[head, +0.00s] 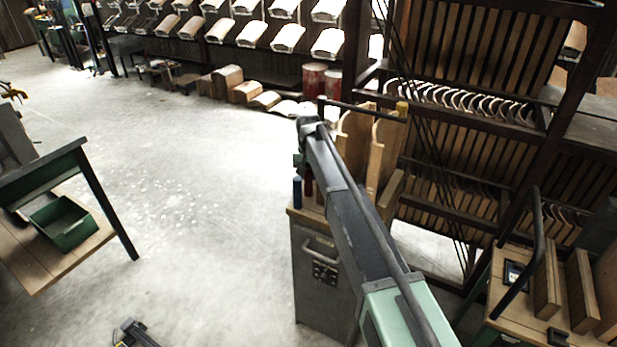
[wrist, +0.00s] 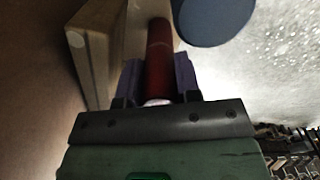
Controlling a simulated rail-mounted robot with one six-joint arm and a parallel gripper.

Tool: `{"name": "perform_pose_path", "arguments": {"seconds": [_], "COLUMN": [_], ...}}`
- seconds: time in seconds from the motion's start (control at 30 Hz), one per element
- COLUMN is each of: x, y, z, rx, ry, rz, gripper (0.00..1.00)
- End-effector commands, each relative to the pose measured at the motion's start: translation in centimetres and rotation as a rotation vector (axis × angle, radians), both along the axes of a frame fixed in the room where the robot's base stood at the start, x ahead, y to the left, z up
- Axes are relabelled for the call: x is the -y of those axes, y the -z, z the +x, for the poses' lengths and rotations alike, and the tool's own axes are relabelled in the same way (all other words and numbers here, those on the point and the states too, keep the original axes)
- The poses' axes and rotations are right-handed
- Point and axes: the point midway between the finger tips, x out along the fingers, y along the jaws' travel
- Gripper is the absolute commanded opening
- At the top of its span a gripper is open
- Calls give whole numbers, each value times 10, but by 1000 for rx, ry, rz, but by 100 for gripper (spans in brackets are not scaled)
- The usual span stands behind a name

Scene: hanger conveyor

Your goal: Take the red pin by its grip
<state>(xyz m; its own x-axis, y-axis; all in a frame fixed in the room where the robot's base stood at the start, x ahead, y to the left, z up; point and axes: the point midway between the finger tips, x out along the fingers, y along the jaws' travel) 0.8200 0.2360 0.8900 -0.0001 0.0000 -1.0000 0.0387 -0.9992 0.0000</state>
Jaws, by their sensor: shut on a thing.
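The red pin (wrist: 158,58) stands between the purple fingers of my gripper (wrist: 158,76) in the wrist view. The fingers are shut on it from both sides, and a pale end of the pin shows near the gripper's base. In the head view the red pin (head: 308,186) is a narrow upright shape on top of the grey cabinet, beside a blue pin (head: 297,192). My arm reaches over the cabinet there, and the fingers are too small and dark to make out in that view.
The blue pin's round end (wrist: 213,18) is close beside the fingers in the wrist view. A wooden block (wrist: 92,55) stands on the other side. Tall curved wooden pieces (head: 385,150) stand behind on the grey cabinet (head: 318,285).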

Motion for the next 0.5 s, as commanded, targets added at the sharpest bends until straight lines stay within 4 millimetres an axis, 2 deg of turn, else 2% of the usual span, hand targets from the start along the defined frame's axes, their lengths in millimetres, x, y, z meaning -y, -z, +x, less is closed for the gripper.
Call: {"name": "perform_pose_path", "arguments": {"seconds": [0.33, 0.5], "x": [0, 0], "y": [-3, -17], "z": [0, 0], "rx": [0, 0], "ry": [0, 0], "rz": [0, 0], "gripper": [10, 10]}}
